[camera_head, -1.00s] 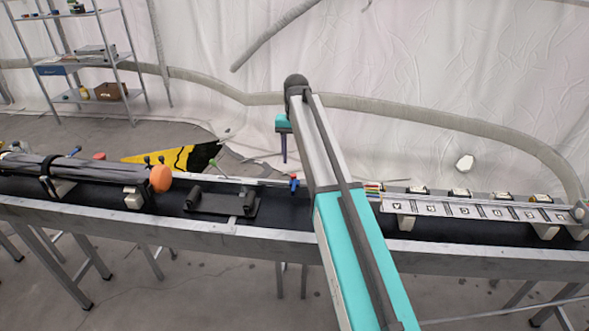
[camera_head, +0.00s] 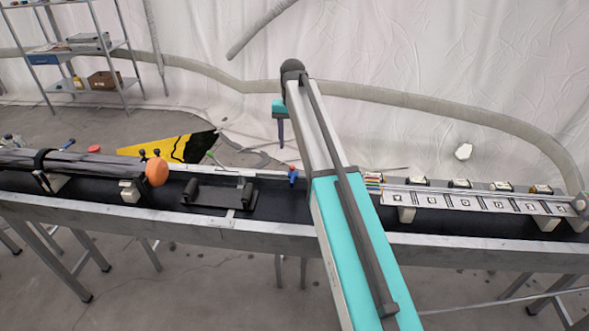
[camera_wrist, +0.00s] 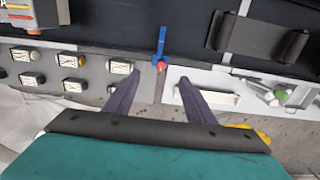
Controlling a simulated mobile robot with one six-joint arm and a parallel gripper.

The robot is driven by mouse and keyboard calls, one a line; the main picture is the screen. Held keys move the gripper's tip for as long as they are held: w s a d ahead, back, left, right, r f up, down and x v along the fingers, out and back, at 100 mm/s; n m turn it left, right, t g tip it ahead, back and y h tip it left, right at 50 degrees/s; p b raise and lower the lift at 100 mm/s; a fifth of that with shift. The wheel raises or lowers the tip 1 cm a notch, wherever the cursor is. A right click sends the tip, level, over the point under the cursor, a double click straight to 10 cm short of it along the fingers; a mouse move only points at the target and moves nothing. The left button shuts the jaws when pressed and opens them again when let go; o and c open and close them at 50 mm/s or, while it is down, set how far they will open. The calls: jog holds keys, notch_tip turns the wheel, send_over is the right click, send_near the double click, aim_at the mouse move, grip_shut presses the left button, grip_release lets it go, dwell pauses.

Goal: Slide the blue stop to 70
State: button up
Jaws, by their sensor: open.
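The blue stop (camera_head: 293,175) stands upright on the dark bench, left of my arm in the head view. In the wrist view the blue stop (camera_wrist: 161,45) has a red tip and lies just beyond my fingertips, roughly centred between them. My gripper (camera_wrist: 158,78) is open and empty, its two dark fingers spread apart; it also shows in the head view (camera_head: 281,130), beyond the bench's far side. A pale scale strip (camera_head: 475,203) with several square marks lies at the right; I cannot read a 70 on it.
A black cradle (camera_head: 220,193) sits left of the stop. A dark tube with an orange end (camera_head: 157,172) lies further left. Several small labelled blocks (camera_head: 460,184) line the scale's far side. A metal rack (camera_head: 90,50) stands at the back left.

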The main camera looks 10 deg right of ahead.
aim_at(293, 168)
jog(key=shift+f+p, duration=2)
jog(key=shift+f, duration=4.35)
jog(key=shift+c, duration=0.3)
grip_shut()
